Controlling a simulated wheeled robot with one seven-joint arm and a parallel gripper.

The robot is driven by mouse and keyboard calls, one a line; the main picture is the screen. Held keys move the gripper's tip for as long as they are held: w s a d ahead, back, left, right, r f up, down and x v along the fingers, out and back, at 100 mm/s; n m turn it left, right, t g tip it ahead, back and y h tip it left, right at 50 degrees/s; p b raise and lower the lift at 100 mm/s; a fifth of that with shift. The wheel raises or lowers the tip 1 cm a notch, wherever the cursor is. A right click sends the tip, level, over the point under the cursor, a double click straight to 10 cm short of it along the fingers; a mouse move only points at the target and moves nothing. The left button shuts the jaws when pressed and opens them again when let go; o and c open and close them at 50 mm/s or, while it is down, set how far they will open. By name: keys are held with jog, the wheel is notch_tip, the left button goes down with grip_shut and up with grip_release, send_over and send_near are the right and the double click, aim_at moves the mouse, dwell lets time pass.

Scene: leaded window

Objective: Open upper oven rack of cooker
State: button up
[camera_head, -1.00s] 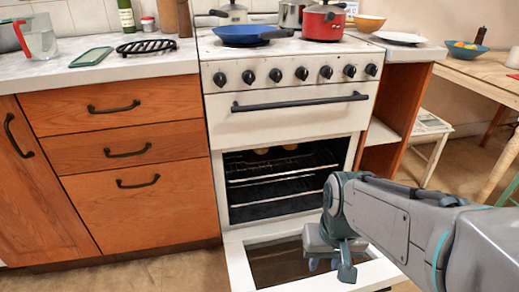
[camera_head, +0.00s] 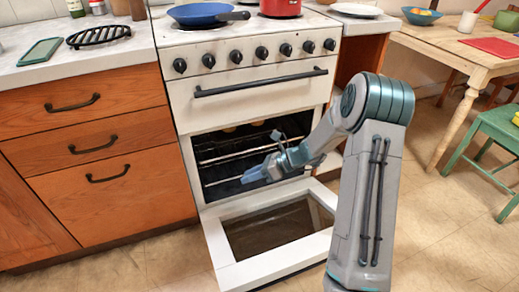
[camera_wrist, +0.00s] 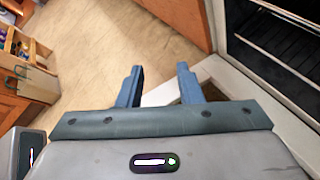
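The white cooker (camera_head: 182,110) stands with its oven door (camera_head: 222,245) folded down. Inside the dark oven, the upper rack (camera_head: 228,158) shows as a thin metal bar, with a lower rack partly hidden behind my gripper. My gripper (camera_head: 256,172) is in front of the oven opening, above the open door. In the wrist view my gripper (camera_wrist: 159,84) has its two blue fingers apart with nothing between them. The oven racks (camera_wrist: 275,38) show at the upper right there, to the right of the fingers and apart from them.
Wooden drawers (camera_head: 90,150) stand left of the cooker. A blue pan (camera_head: 205,14) and a red pot (camera_head: 280,7) sit on the hob. A wooden table (camera_head: 455,55) and a green chair (camera_head: 490,130) are at the right. The floor between is clear.

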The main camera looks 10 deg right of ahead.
jog(key=w+d+f+m+t+y+p, duration=0.1)
jog(key=w+d+f+m+t, duration=0.25)
jog(key=w+m, duration=0.2)
jog(key=w+d+f+m+t+p, duration=0.1)
jog(key=w+d+f+m+t, duration=0.25)
jog(key=m, duration=0.35)
jog(key=m+t+h, duration=0.3)
jog(key=m+t, duration=0.3)
jog(key=m, duration=0.4)
send_near(256, 149)
jog(key=shift+b+x, duration=1.9)
jog(key=shift+x, duration=2.05)
jog(key=shift+f, duration=0.1)
grip_shut()
